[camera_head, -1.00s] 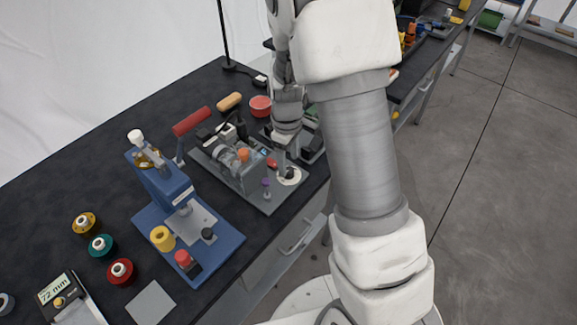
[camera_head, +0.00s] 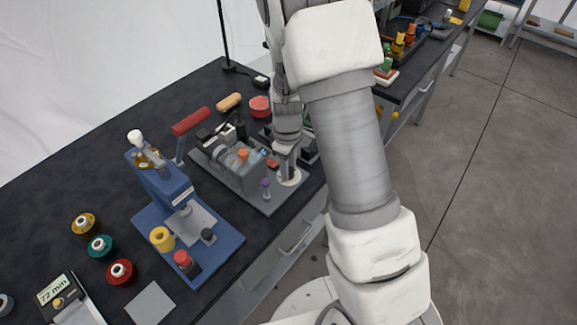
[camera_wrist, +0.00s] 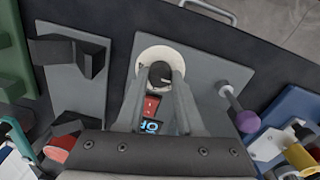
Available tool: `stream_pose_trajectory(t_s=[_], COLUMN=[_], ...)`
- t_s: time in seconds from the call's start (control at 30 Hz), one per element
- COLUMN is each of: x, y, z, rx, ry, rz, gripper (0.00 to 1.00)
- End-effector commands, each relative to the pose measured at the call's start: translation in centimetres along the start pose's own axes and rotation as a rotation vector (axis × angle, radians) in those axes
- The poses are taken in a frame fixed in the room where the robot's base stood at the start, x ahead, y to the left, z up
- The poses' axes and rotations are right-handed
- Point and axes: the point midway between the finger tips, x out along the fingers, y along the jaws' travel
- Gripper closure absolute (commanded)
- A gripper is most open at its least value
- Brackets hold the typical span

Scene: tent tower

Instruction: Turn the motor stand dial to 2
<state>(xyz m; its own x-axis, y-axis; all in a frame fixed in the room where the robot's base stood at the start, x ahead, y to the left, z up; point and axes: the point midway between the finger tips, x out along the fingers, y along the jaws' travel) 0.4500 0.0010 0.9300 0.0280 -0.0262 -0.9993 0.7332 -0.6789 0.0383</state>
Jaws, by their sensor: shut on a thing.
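The motor stand is a grey plate (camera_head: 272,205) with a motor block and an orange knob (camera_head: 243,154), near the table's front edge. Its dial is a black knob (camera_wrist: 160,73) on a round white disc (camera_wrist: 150,55); the disc also shows in the head view (camera_head: 290,178). My gripper (camera_wrist: 160,76) points down over the disc, with its fingers on both sides of the black knob and shut on it. The dial's markings are too small or hidden to read. A red switch (camera_wrist: 151,106) and a small blue display (camera_wrist: 150,127) sit beside the dial, the display partly covered by my gripper.
A purple-topped lever (camera_wrist: 244,120) stands on the same plate, close to my gripper. A blue press (camera_head: 170,190) stands to the left. A grey plate with black brackets (camera_wrist: 82,85) lies on the other side. Several spools and a display reading 72 mm are further left.

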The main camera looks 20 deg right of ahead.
Motion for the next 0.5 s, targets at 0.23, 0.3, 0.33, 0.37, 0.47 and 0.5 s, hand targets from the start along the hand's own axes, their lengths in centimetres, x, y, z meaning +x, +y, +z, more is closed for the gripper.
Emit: stream_pose_trajectory(t_s=[0.23, 0.3, 0.33, 0.37, 0.47, 0.5], x=[-0.03, -0.02, -0.02, -0.02, -0.02, -0.01], y=[0.02, 0.02, 0.02, 0.02, 0.02, 0.03], z=[-0.01, -0.01, -0.01, -0.02, -0.02, -0.02], rx=[0.007, 0.018, 0.025, 0.035, 0.077, 0.099], ry=[0.000, -0.001, -0.001, -0.001, -0.003, -0.004], rz=[0.000, 0.001, 0.001, 0.001, 0.001, 0.001], gripper=[1.00, 1.00, 1.00, 1.00, 1.00, 1.00])
